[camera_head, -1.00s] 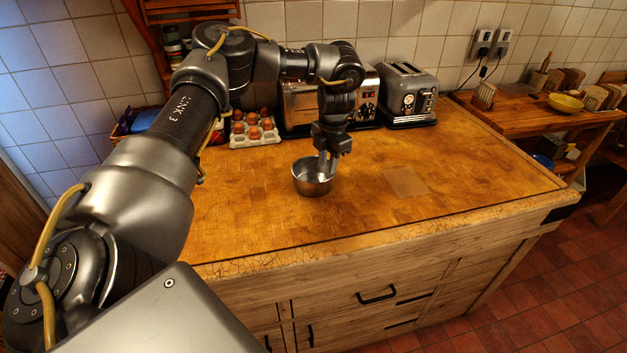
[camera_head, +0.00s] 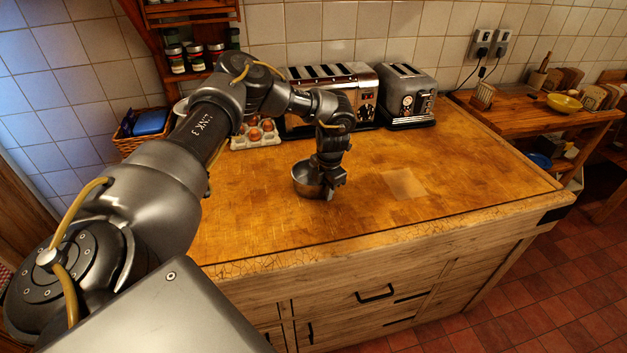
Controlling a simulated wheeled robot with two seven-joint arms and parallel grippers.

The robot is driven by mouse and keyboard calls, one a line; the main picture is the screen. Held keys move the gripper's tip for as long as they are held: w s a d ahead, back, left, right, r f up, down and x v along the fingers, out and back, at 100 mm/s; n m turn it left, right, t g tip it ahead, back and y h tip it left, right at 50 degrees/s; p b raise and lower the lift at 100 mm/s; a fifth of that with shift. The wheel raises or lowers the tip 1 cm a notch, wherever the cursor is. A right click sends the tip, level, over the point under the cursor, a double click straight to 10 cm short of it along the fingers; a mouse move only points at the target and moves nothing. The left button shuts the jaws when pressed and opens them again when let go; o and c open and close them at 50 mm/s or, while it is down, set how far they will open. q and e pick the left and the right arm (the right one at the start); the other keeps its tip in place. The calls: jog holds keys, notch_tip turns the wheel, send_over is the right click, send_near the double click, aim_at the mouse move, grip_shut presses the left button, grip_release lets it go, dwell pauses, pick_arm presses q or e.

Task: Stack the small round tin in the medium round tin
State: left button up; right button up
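One round metal tin (camera_head: 304,186) shows on the wooden worktop (camera_head: 260,220), left of the middle. I cannot tell from this view whether it is the small or the medium tin, or whether another tin sits inside it. My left gripper (camera_head: 331,193) points down at the tin's right side and covers that part of its rim. The fingers are mostly hidden by the wrist, so I cannot see whether they are apart or closed on the rim. No second tin shows separately. My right gripper is out of view.
A long toaster (camera_head: 300,119) and a grey toaster (camera_head: 408,95) stand along the back. An egg tray (camera_head: 262,142) sits left of them. A flat pale square (camera_head: 404,183) lies right of the tin. The right and front worktop is clear.

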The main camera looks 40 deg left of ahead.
pick_arm(q)
jog(key=shift+c, duration=0.5)
grip_shut()
jog(key=shift+r, duration=0.1)
jog(key=shift+r+b, duration=0.45)
jog(key=shift+r, duration=0.05)
jog(key=s+d+r+b, duration=0.2)
jog(key=d+r+b, duration=0.2)
jog(key=d+r, duration=0.8)
jog(key=shift+s+d, duration=0.25)
jog(key=shift+d, duration=0.7)
